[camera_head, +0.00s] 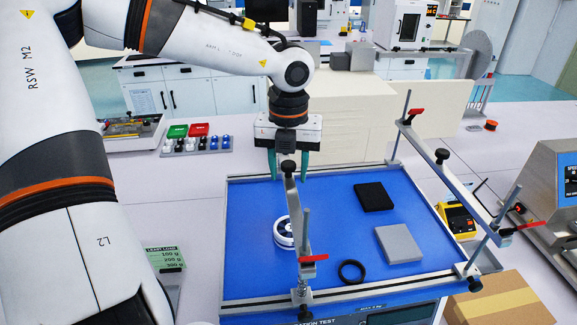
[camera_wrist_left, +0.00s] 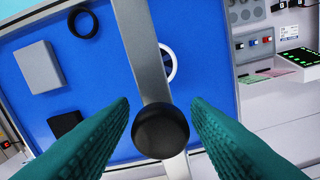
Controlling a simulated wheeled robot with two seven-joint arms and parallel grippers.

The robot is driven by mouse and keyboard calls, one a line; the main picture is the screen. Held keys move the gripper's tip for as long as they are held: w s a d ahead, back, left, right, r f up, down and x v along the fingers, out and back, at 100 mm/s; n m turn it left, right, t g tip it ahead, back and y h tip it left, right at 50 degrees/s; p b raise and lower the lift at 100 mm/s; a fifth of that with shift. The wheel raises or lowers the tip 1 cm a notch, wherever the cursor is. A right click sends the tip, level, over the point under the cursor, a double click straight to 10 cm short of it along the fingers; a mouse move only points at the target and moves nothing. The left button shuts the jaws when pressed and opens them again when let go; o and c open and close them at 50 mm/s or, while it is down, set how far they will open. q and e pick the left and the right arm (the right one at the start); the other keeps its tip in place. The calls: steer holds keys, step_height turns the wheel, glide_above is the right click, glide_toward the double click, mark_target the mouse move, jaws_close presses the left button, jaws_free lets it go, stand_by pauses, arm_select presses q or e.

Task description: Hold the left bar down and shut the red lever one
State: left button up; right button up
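The left bar (camera_head: 294,205) runs from under my left gripper to a threaded post at the tester's front edge. In the left wrist view the fingers stand either side of a black knob (camera_wrist_left: 161,130) on the grey bar (camera_wrist_left: 138,40), with visible gaps. Whether the bar is fully down cannot be told. My right gripper is not in view.
The blue plate (camera_head: 330,210) holds a white ring (camera_head: 284,232), a black ring (camera_head: 351,271), a black block (camera_head: 373,197) and a grey block (camera_head: 398,243). A right bar (camera_head: 455,186) with red levers at both ends crosses the plate's right side. A cardboard box (camera_head: 505,303) stands front right.

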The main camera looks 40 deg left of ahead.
mark_target(288, 163)
arm_select(q)
steer(key=shift+r, duration=0.4)
steer(key=shift+r+p, duration=0.7)
steer(key=shift+r, duration=0.4)
steer(key=shift+f, duration=0.1)
steer(key=shift+b, duration=0.3)
